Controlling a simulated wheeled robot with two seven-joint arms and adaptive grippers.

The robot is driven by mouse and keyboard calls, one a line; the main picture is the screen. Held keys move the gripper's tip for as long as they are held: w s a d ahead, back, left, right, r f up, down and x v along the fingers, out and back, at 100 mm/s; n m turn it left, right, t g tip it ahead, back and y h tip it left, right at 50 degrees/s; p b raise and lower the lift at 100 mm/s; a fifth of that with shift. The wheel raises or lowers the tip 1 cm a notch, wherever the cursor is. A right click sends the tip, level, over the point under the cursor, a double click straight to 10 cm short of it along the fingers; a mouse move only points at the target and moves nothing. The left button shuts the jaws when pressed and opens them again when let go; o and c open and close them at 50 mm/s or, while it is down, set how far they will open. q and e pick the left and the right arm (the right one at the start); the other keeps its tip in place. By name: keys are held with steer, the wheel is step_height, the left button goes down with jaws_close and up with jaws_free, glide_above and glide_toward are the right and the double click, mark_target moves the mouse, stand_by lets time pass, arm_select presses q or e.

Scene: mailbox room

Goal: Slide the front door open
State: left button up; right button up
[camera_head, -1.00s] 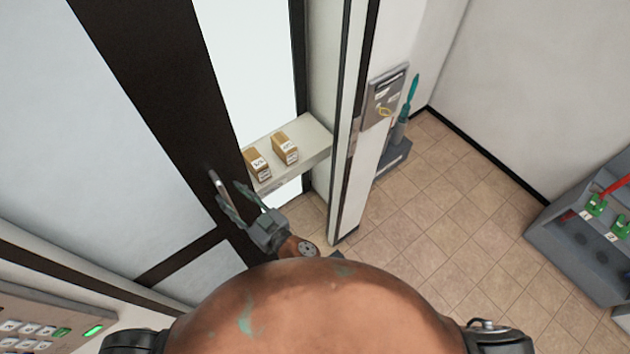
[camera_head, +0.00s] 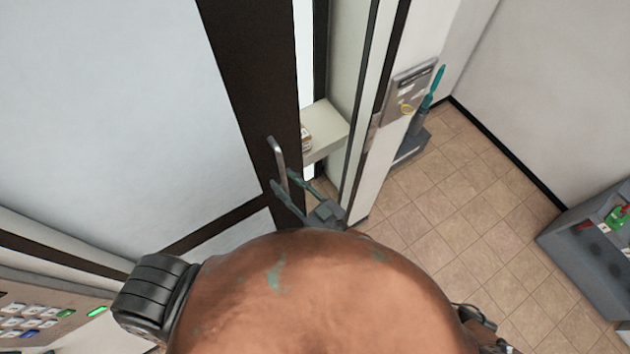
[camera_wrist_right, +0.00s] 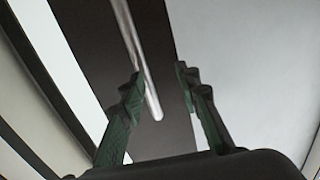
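The front door has a dark frame (camera_head: 250,75) with pale panels (camera_head: 110,100) and stands at the left of the head view. Its upright metal handle (camera_head: 277,152) is on the dark edge strip. My right gripper (camera_head: 281,177) is at the lower part of the handle, fingers apart. In the right wrist view, the handle (camera_wrist_right: 137,55) runs between the two spread fingers (camera_wrist_right: 160,70), closer to the left one; contact cannot be told. My left gripper is out of view.
A narrow gap between door and white post (camera_head: 368,130) shows a pale shelf (camera_head: 325,135) with a partly hidden box (camera_head: 306,137). A grey rack (camera_head: 590,240) stands at the right. Tiled floor (camera_head: 470,200) between is clear.

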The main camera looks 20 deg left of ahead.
steer(key=w+d+f+h, duration=0.1)
steer(key=w+d+f, duration=0.1)
steer(key=w+f, duration=0.1)
steer(key=w+d+f+m+t+h+b, duration=0.1)
steer(key=w+d+f, duration=0.2)
steer(key=f, duration=0.3)
steer(key=shift+d+f+h, duration=0.15)
steer(key=shift+d+h, duration=0.05)
steer(key=shift+h, duration=0.2)
steer(key=shift+w, duration=0.15)
